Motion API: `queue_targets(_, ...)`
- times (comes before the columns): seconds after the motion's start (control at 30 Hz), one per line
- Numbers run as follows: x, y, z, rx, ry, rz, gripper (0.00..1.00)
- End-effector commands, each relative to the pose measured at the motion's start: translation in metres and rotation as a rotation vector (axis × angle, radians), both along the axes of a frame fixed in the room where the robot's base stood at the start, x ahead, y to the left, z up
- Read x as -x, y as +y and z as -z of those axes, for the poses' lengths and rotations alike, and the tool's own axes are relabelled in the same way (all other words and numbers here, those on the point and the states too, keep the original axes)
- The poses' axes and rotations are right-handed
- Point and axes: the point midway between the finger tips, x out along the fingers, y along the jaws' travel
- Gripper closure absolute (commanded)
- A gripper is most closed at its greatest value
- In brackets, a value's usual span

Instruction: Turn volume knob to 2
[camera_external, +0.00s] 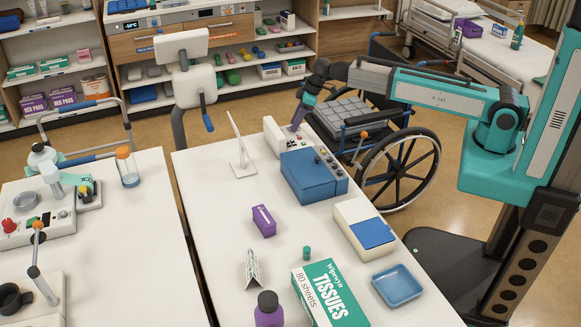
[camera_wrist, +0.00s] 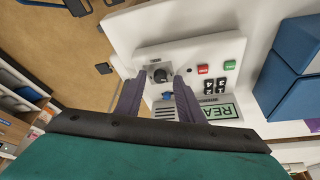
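A white device (camera_external: 271,136) stands at the far end of the table, left of a blue box. In the wrist view, its white panel (camera_wrist: 210,52) carries a round black knob (camera_wrist: 161,74) on a grey plate with small marks too fine to read. My gripper (camera_wrist: 158,78) is open, with one purple finger on each side of the knob in that view. I cannot tell whether the fingers touch it. In the external view, my gripper (camera_external: 297,124) reaches down to the device's panel and hides part of it.
Red (camera_wrist: 203,69) and green (camera_wrist: 230,65) buttons, black sockets and a blue part (camera_wrist: 168,96) sit near the knob. A blue box (camera_external: 308,178) with knobs stands close by. A white stand (camera_external: 241,152) is to the left. A wheelchair (camera_external: 385,150) is beyond the table.

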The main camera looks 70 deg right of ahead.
Motion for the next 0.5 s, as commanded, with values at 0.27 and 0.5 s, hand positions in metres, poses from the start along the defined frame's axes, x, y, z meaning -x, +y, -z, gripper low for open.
queue_targets(0.27, -0.0002, 0.0001, 0.0005, 0.0, 0.0, 0.0, 0.65)
queue_targets(0.5, -0.0002, 0.0001, 0.0002, 0.0, 0.0, 0.0, 1.0)
